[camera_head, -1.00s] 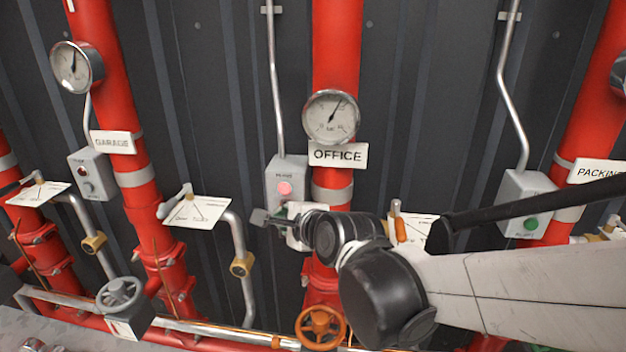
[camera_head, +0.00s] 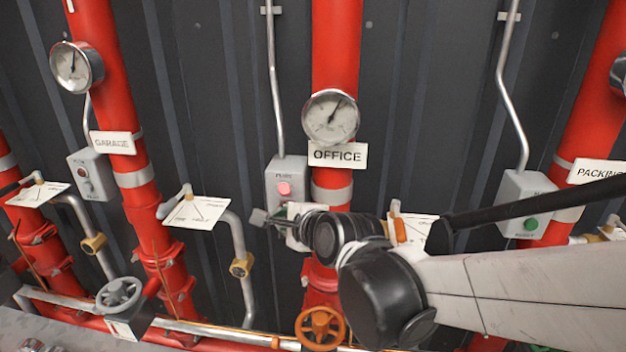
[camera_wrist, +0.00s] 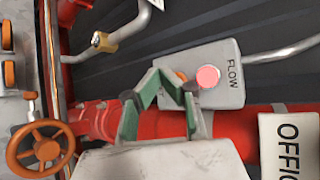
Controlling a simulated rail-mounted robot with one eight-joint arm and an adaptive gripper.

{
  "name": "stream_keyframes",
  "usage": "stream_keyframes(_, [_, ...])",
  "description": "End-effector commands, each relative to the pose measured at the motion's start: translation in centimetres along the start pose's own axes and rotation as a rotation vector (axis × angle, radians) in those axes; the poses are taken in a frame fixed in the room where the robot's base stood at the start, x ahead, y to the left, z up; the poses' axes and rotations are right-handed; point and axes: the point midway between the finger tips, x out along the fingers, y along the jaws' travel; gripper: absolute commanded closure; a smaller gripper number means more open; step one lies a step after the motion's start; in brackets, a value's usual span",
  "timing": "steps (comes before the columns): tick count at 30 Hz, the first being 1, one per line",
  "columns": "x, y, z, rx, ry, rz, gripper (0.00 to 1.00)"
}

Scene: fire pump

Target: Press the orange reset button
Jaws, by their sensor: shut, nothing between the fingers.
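The grey control box (camera_head: 287,170) marked FLOW hangs on the wall left of the OFFICE pipe. Its round pink lamp (camera_head: 284,188) also shows in the wrist view (camera_wrist: 208,77). The orange reset button (camera_wrist: 181,76) shows in the wrist view beside the lamp, partly covered by my fingers. My gripper (camera_wrist: 163,72) is shut and empty, its green fingers in front of the box's button end. In the head view my gripper (camera_head: 260,217) sits at the box's lower end, hiding the button there. I cannot tell whether the fingers touch the button.
A red pipe (camera_head: 337,55) with a gauge (camera_head: 331,117) and OFFICE sign (camera_head: 338,155) stands right of the box. An orange valve wheel (camera_head: 320,328) is below. Another grey box (camera_head: 528,195) with a green button is at right. Sloping white plates (camera_head: 195,211) and bent pipes stand at left.

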Motion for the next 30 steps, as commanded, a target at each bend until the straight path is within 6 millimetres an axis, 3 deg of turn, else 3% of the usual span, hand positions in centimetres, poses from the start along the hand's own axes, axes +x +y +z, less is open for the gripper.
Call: stream_keyframes(30, [0.79,-0.56,-0.59,0.000,0.000,0.000,1.00])
